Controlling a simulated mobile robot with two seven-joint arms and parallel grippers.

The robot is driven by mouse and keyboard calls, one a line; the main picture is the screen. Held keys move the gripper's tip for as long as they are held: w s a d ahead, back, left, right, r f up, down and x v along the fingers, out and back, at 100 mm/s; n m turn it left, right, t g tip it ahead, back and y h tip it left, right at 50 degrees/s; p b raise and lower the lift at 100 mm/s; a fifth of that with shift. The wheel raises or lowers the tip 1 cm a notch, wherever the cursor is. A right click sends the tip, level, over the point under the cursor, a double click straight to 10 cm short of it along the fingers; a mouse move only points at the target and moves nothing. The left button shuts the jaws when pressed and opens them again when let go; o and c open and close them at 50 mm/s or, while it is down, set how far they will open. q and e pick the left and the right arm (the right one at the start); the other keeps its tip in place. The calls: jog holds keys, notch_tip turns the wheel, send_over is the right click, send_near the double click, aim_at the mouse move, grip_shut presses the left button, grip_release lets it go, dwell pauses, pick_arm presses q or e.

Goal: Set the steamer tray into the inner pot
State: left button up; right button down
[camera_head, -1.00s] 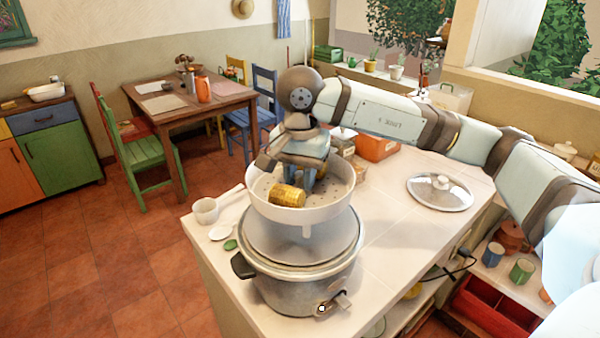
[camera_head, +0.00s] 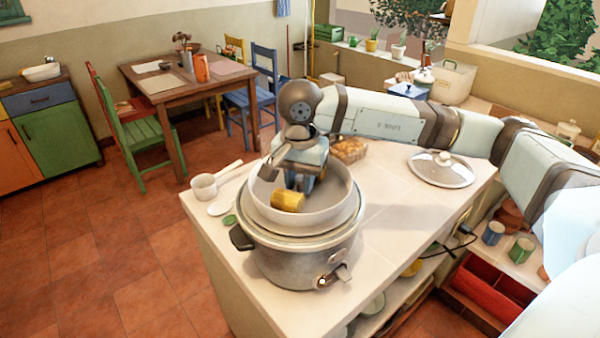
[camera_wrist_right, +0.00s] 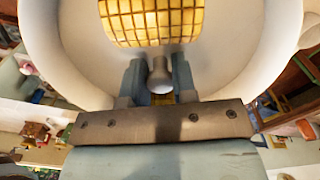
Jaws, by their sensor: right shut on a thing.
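The white steamer tray (camera_head: 312,227) sits low at the mouth of the grey rice cooker (camera_head: 290,266), roughly level. A yellow corn piece (camera_head: 287,200) lies in it, and the corn also shows in the right wrist view (camera_wrist_right: 152,20). My right gripper (camera_head: 301,186) reaches down into the tray. In the right wrist view its fingers (camera_wrist_right: 160,84) are shut on the tray's central knob (camera_wrist_right: 160,70). The inner pot is mostly hidden beneath the tray, so I cannot tell whether the tray rests on it. My left gripper is not in view.
A glass lid (camera_head: 442,170) lies on the counter at right. A white cup (camera_head: 204,187), a spoon (camera_head: 221,208) and a small green object (camera_head: 230,220) lie left of the cooker. The counter (camera_head: 405,215) between cooker and lid is clear.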

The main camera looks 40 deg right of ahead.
aim_at(300, 192)
jog(key=shift+f+b, duration=1.85)
jog(key=shift+f, duration=0.55)
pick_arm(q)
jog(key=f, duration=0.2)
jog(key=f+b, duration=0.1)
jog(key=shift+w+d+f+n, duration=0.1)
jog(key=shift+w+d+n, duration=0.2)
pick_arm(e)
jog(key=shift+f, duration=0.3)
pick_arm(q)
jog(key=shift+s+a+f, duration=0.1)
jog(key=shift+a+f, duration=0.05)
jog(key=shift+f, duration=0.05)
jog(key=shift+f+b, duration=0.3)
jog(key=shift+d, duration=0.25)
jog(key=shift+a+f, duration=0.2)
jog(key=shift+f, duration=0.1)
pick_arm(e)
jog(key=shift+a, duration=0.1)
pick_arm(q)
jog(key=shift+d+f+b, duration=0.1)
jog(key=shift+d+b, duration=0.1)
jog(key=shift+b, duration=0.2)
pick_arm(e)
jog(key=shift+f, duration=0.1)
